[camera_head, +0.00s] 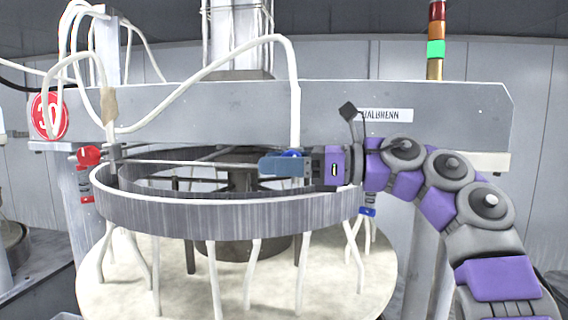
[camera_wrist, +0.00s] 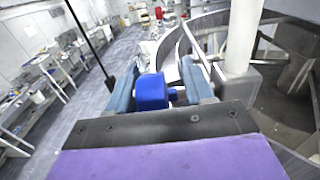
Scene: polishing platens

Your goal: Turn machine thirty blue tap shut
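The blue tap (camera_wrist: 152,92) shows in the wrist view as a blue knob between my two blue-grey fingers. It sits close to the left finger, with a narrow gap to the right finger. My gripper (camera_wrist: 160,88) looks open around it. In the head view, my gripper (camera_head: 282,164) reaches leftward at the right side of machine thirty's ring (camera_head: 230,215); a small bit of blue (camera_head: 291,154) shows just behind the fingers. Most of the tap is hidden there. The red round sign 30 (camera_head: 49,115) marks the machine's beam.
A red tap (camera_head: 88,156) is on the left post. A white hose (camera_head: 295,95) drops close beside my gripper, and a pale pipe (camera_wrist: 243,38) stands right of the fingers. The grey beam (camera_head: 220,112) runs behind. An aisle (camera_wrist: 110,75) is open at left.

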